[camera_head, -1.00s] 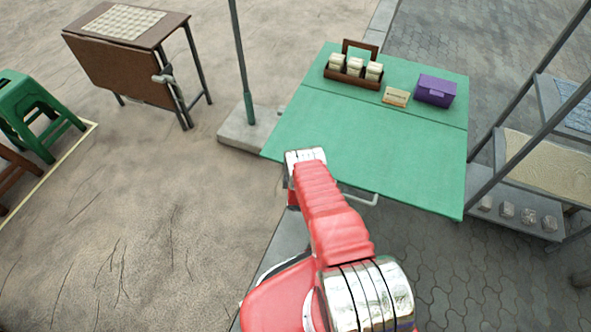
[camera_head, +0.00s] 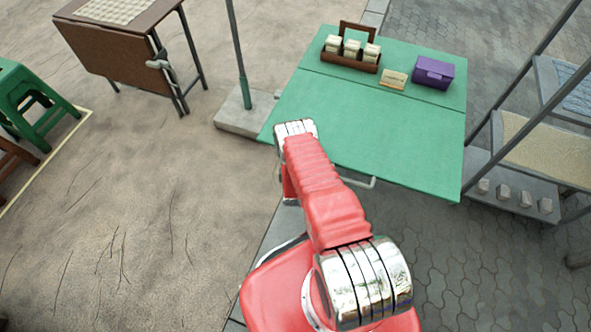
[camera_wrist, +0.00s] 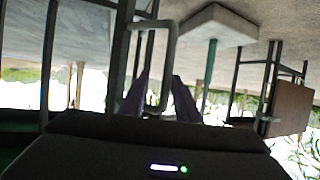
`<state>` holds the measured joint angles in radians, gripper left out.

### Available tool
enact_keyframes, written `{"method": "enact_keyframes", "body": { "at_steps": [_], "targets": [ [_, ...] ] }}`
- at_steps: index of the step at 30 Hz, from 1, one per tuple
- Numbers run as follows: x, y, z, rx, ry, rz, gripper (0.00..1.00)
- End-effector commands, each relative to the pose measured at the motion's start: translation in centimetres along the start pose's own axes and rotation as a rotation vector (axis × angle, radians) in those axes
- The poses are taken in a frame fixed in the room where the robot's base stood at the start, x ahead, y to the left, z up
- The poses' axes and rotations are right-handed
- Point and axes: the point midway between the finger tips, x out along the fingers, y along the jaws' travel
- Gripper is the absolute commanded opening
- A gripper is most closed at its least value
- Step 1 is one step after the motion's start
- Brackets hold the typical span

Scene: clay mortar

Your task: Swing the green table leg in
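The green folding table (camera_head: 370,140) stands ahead, its top spread flat. A grey bent leg bar (camera_head: 360,183) shows under its near edge, with most of the leg frame hidden below the top. In the wrist view, which appears upside down, a grey U-shaped leg bar (camera_wrist: 172,45) hangs in front of my gripper (camera_wrist: 160,82). The two purple fingers are apart, and the bar's rounded end appears between them. I cannot tell whether they touch it. In the head view my red arm reaches to the table's near left corner and the fingers are hidden.
On the tabletop are a brown carrier (camera_head: 350,62) with pale blocks, a small card (camera_head: 394,79) and a purple box (camera_head: 433,72). A pole stands in a concrete base (camera_head: 240,112) at left. A metal shelf (camera_head: 545,150) stands right. Ground at left front is clear.

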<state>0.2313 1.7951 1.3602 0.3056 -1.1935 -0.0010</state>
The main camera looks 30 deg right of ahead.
Motion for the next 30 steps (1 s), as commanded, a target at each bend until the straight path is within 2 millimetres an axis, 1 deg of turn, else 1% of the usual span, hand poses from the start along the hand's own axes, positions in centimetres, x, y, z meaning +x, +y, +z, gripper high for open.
{"method": "enact_keyframes", "body": {
  "at_steps": [1, 9, 16, 21, 28, 29, 30],
  "targets": [
    [-0.7, 0.0, 0.1, -0.001, -0.002, 0.000, 0.29],
    [-4.3, 0.0, 0.1, 0.000, -0.001, 0.001, 0.29],
    [-6.9, 0.1, 0.0, 0.000, 0.000, 0.001, 0.29],
    [-7.7, 0.1, 0.0, 0.002, 0.001, 0.003, 0.29],
    [-7.7, 0.2, 0.0, 0.002, 0.002, 0.003, 0.29],
    [-7.7, 0.2, 0.0, 0.002, 0.002, 0.003, 0.28],
    [-7.7, 0.2, 0.0, 0.002, 0.001, 0.003, 0.26]
  ]
}}
